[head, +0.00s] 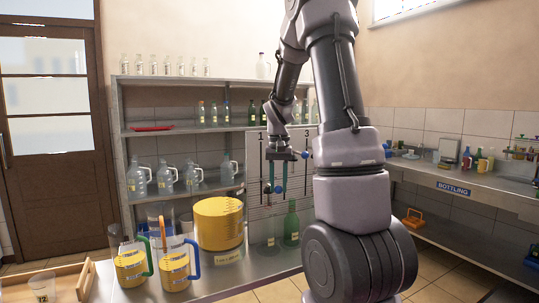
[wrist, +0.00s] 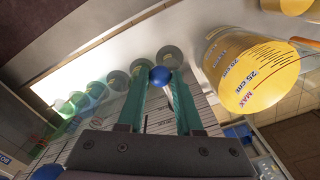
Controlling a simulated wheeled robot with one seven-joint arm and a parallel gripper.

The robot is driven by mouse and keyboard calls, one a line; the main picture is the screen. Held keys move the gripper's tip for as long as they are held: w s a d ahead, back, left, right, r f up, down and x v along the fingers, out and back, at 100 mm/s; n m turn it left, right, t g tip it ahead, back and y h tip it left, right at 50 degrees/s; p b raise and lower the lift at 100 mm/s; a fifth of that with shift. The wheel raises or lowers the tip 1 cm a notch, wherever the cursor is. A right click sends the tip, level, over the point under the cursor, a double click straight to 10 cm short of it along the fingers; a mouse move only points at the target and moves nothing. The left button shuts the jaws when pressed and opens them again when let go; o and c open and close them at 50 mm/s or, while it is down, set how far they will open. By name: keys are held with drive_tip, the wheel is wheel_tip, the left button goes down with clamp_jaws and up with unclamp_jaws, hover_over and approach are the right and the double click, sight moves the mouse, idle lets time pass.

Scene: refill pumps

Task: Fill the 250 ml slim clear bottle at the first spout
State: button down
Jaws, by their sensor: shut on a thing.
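My gripper (head: 275,188) is in front of the panel marked 1 and 3, above the counter. In the wrist view its two teal fingers (wrist: 160,84) are shut on a round blue knob (wrist: 160,76). A slim clear bottle (head: 270,236) stands upright on the counter below my gripper, left of a green bottle (head: 291,226). Its fill level is too small to tell. The spout is largely hidden behind my gripper. Whether the bottle's mouth is exactly under the spout cannot be told.
A yellow drum (head: 218,223) and two measuring jugs (head: 130,268) (head: 174,270) with yellow contents stand left on the counter. Shelves (head: 185,130) behind hold several bottles and jugs. A bench marked BOTTLING (head: 453,188) is at the right. My arm blocks the middle.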

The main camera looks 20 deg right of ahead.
drive_tip(key=shift+f, duration=0.5)
idle(3.4)
wheel_tip(320, 180, up, 12)
drive_tip(key=shift+f, duration=0.2)
drive_tip(key=c, duration=0.5)
unclamp_jaws()
drive_tip(key=shift+f, duration=0.1)
wheel_tip(320, 180, up, 18)
idle(0.7)
drive_tip(key=shift+f, duration=0.1)
